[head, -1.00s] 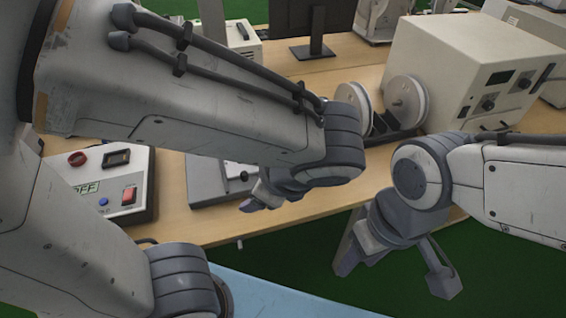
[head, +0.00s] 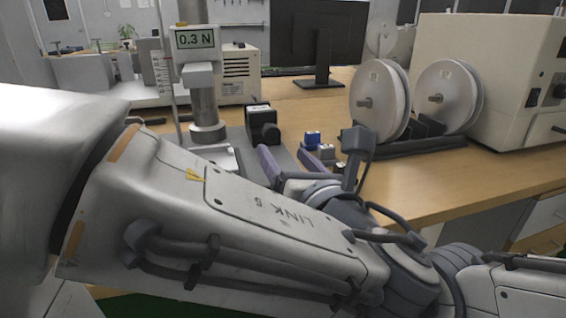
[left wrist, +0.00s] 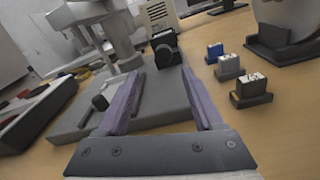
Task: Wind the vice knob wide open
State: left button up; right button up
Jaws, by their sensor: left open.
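A black block with a round, knob-like face (head: 263,124) stands by the test stand's base; it also shows in the left wrist view (left wrist: 165,48). I cannot tell for sure whether it is the vice knob. My right gripper is not visible.
The test stand's display (head: 195,39) reads 0.3 N. Small blue (left wrist: 215,52) and grey (left wrist: 229,67) blocks stand right of my left gripper. White reels (head: 380,100) and a beige cabinet (head: 475,75) stand farther right. A monitor (head: 318,35) stands behind.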

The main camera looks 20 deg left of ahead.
aim_at(273, 135)
pick_arm(q)
jog(key=shift+w+f+b, duration=0.2)
jog(key=shift+w+b, duration=0.1)
jog(key=b+x, duration=0.3)
jog(key=x, duration=0.6)
jog(key=shift+d+r, duration=0.1)
jog(key=shift+r, duration=0.05)
jog(key=shift+w+a+r+b, duration=0.1)
jog(key=shift+w+a+b, duration=0.2)
jog(key=shift+w, duration=0.2)
grip_shut()
